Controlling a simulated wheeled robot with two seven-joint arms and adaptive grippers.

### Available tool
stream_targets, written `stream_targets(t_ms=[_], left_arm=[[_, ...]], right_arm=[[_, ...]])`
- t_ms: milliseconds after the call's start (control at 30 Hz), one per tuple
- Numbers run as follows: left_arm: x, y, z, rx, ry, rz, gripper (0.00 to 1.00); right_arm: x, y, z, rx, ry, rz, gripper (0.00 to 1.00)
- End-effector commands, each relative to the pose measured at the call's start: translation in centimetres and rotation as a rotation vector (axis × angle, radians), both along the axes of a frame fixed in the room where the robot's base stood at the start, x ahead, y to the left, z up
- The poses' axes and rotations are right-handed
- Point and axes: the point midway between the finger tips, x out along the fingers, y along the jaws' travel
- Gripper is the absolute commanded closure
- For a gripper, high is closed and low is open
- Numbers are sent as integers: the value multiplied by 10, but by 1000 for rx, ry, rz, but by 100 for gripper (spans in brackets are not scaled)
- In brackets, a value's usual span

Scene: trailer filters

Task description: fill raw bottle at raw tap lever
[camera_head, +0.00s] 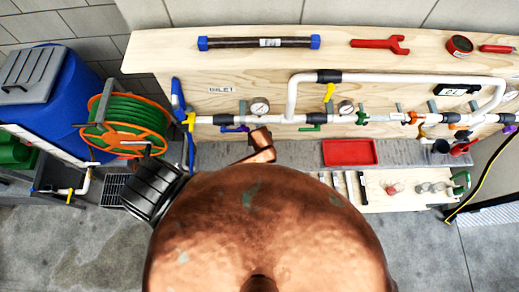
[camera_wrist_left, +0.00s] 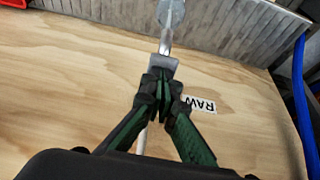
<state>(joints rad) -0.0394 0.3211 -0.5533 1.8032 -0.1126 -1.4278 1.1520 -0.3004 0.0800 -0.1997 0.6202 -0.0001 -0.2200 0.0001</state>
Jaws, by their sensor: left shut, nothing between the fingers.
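In the left wrist view my left gripper (camera_wrist_left: 161,78) has its black and green fingers together, with nothing between them. Just beyond the fingertips is a small grey metal fitting (camera_wrist_left: 164,67) with a narrow stem; whether the fingers touch it I cannot tell. Past the stem is a pale grey rounded thing (camera_wrist_left: 171,14), cut by the top edge; I cannot tell if it is the bottle. An upside-down RAW label (camera_wrist_left: 199,104) is on the plywood beside the fingers. In the head view my own copper-coloured body hides this area, and I cannot make out the gripper.
White pipework with valves and gauges (camera_head: 259,107) crosses the plywood backboard (camera_head: 235,68). A red tray (camera_head: 350,152) lies on the grey metal ledge (camera_head: 300,156). Tools and small clear vessels (camera_head: 424,187) lie on the lower board. A hose reel (camera_head: 122,126) stands left.

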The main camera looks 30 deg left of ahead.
Motion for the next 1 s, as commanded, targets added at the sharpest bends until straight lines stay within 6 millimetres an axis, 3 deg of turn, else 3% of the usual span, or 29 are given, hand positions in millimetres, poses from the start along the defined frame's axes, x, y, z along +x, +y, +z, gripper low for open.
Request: stream_targets(t_ms=[167,367,1000], left_arm=[[-1,0,4,1,3,1,100],[0,0,26,-2,0,3,100],[0,0,79,-1,-1,1,100]], right_arm=[[0,-2,5,-2,0,1,42],[1,-2,30,-2,-1,1,42],[1,1,26,0,-1,0,42]])
